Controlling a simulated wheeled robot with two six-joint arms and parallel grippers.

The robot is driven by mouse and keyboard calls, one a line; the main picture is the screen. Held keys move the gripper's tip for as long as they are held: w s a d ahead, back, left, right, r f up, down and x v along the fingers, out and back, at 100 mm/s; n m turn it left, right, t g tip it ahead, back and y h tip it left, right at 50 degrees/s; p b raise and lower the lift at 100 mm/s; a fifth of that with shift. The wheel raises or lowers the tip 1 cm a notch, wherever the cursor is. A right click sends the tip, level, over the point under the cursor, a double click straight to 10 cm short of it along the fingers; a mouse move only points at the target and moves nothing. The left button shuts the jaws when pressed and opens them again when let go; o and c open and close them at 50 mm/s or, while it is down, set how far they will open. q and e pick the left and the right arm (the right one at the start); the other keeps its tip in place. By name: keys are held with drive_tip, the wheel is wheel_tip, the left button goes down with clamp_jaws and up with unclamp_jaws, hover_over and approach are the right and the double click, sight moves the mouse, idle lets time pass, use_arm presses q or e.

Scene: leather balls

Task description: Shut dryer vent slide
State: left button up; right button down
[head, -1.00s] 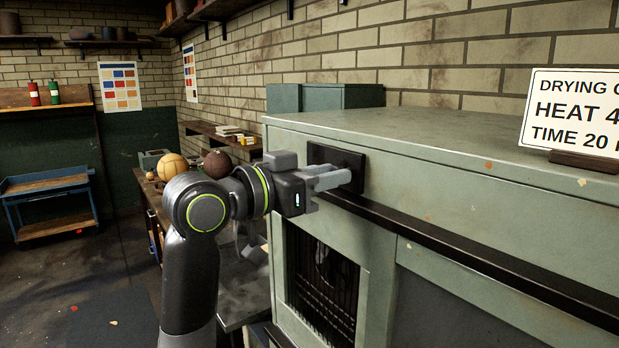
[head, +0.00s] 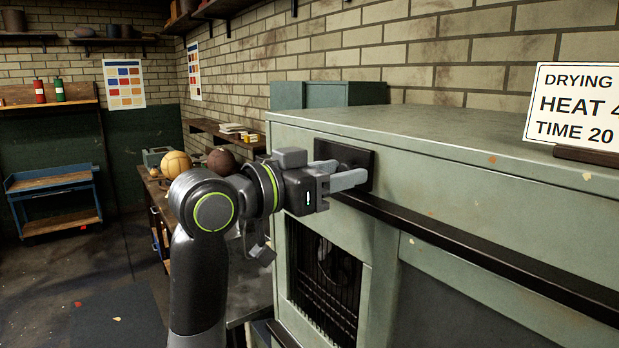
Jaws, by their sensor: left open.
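The dryer (head: 450,165) is a pale green, worn metal cabinet filling the right side. A black vent slide plate (head: 352,156) sits at the upper left of its front, above a dark barred opening (head: 322,285). My left gripper (head: 342,174) is open, its two grey fingers pointing right at the plate. The fingers cover the plate's lower middle, so any knob there is hidden. I cannot tell whether the fingers touch it. My right gripper is not in view.
A black rail (head: 470,255) runs along the dryer front. A sign (head: 575,105) stands on its top. Behind my arm, a yellowish ball (head: 175,164) and a brown ball (head: 221,160) rest on a bench. A blue cart (head: 55,197) stands far left; the floor there is mostly clear.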

use_arm(q)
drive_tip(key=b+v, duration=0.4)
drive_tip(key=v, duration=1.3)
drive_tip(key=shift+s+b, duration=0.2)
drive_tip(key=shift+b, duration=0.1)
drive_tip(key=shift+a+r, duration=0.1)
